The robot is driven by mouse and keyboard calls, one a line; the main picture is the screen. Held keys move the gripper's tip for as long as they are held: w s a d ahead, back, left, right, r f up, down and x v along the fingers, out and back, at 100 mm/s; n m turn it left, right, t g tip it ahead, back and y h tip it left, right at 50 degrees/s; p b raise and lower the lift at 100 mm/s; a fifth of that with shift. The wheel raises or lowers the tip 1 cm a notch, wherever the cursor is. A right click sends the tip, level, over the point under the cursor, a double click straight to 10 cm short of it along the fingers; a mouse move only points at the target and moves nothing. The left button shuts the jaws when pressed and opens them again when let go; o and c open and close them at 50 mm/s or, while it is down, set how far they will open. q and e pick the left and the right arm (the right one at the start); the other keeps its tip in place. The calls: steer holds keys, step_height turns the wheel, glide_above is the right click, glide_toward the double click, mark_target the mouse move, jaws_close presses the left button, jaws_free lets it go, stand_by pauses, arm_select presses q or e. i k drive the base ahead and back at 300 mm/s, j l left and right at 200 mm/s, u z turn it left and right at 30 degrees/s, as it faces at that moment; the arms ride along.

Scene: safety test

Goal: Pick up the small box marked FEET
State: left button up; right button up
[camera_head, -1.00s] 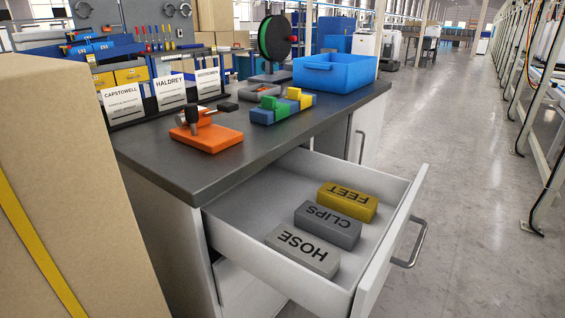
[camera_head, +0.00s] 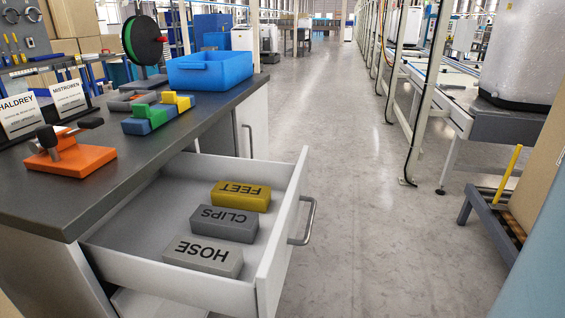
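The small box marked FEET (camera_head: 241,196) is yellow and lies in the open drawer (camera_head: 150,221), at the far end of a row of three boxes. Its lettering reads upside down from here. A dark grey box marked CLIPS (camera_head: 224,224) lies just nearer than it, and a light grey box marked HOSE (camera_head: 203,257) lies nearest. Neither of my grippers is in view.
The drawer is pulled out from the dark-topped bench (camera_head: 110,160), its handle (camera_head: 304,222) facing right. On the bench stand an orange clamp (camera_head: 75,160), coloured blocks (camera_head: 150,119) and a blue bin (camera_head: 209,70). The floor (camera_head: 380,235) right of the drawer is clear.

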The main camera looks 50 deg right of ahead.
mark_target(257, 198)
steer(key=z, duration=1.55)
steer(key=u, duration=0.35)
steer(key=i, duration=0.05)
